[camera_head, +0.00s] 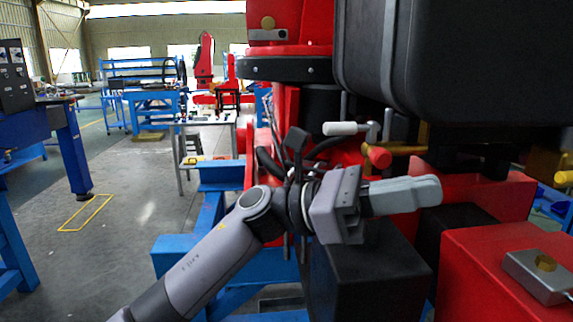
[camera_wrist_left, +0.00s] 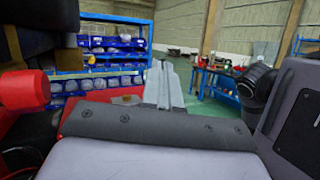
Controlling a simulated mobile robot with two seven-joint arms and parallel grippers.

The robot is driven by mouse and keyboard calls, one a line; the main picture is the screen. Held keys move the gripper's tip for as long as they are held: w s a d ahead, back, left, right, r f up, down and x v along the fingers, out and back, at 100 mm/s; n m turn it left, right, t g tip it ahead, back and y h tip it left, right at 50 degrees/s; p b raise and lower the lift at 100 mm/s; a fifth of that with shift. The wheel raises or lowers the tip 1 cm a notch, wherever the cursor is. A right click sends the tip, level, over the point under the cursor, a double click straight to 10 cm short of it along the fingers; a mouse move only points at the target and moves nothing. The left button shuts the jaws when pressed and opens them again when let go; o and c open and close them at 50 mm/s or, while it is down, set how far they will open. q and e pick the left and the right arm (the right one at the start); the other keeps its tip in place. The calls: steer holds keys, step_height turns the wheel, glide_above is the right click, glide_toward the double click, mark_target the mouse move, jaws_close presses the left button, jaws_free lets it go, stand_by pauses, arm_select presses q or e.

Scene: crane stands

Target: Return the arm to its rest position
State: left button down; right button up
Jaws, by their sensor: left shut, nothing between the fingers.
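My left arm comes in from the lower left in the head view. Its gripper (camera_head: 428,190) points right, with the grey fingers together and nothing between them. It is in front of the red crane machinery and above a black box (camera_head: 368,270). In the left wrist view the shut fingers (camera_wrist_left: 163,80) stick up in the middle of the picture. A red knob (camera_head: 377,157) and a white handle (camera_head: 345,128) are just above and behind the gripper in the head view. My right gripper does not show.
A large black case (camera_head: 460,60) hangs over the upper right. A red block (camera_head: 490,270) with a grey box (camera_head: 540,275) on top is at the lower right. Blue framework (camera_head: 180,250) stands left of the machine. Open floor (camera_head: 130,190) lies farther left. Blue shelves (camera_wrist_left: 115,50) show in the wrist view.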

arm_select(q)
steer(key=w+a+f+n+t+y, duration=0.1)
steer(key=w+a+f+n+t, duration=0.2)
steer(key=a+f+n+t, duration=0.45)
steer(key=w+a+f+n+t+y, duration=0.1)
steer(key=w+a+f+n+t, duration=0.2)
steer(key=n+t, duration=0.9)
steer(key=w+a+f+n+t+y, duration=0.1)
steer(key=w+a+f+n+t, duration=0.2)
steer(key=f+n+t, duration=0.75)
steer(key=s+a+f+n+g+y, duration=0.35)
steer(key=a+f+n+y, duration=0.75)
steer(key=n, duration=0.6)
steer(key=s+a+f+n+g+y, duration=0.2)
steer(key=s+a+f+n+g, duration=0.2)
steer(key=s+f, duration=0.4)
steer(key=s+a+f+n+g+y, duration=0.2)
steer(key=s+a+f+n+g, duration=0.2)
steer(key=s+f, duration=0.5)
step_height(320, 180, down, 2)
steer(key=shift+s+a+f+n, duration=0.1)
steer(key=shift+s+a+n, duration=0.1)
steer(key=shift+a+n, duration=0.65)
